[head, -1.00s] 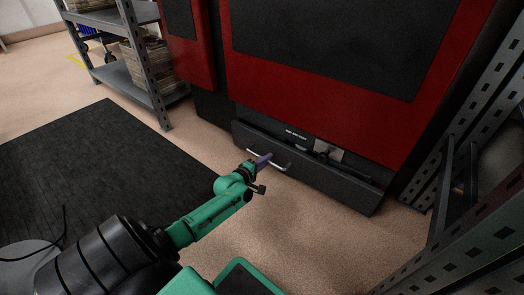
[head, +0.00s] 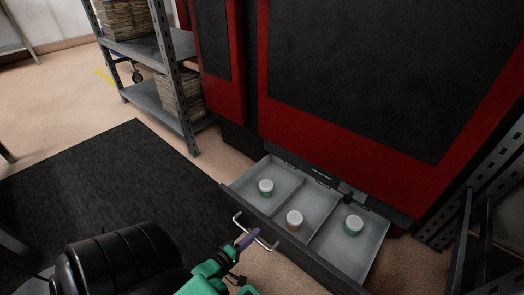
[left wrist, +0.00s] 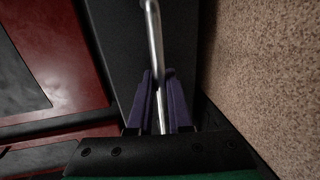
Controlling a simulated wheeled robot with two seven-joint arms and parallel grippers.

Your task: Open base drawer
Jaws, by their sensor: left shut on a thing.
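The base drawer (head: 370,254) is pulled well out from the foot of the red and black machine. Its inside shows three compartments, each with one white-lidded jar. The drawer's bar handle (head: 240,225) is on the dark front panel. My left gripper (head: 252,236) is shut on the handle; in the left wrist view its purple fingers (left wrist: 159,100) close on both sides of the metal bar (left wrist: 153,35). My right gripper is not in view.
The left jar (head: 266,188) and right jar (head: 353,225) have green below the lid, the middle jar (head: 294,220) orange-brown. A grey shelf (head: 180,110) stands at left, another rack (head: 455,235) at right. A black mat (head: 110,190) covers floor at left.

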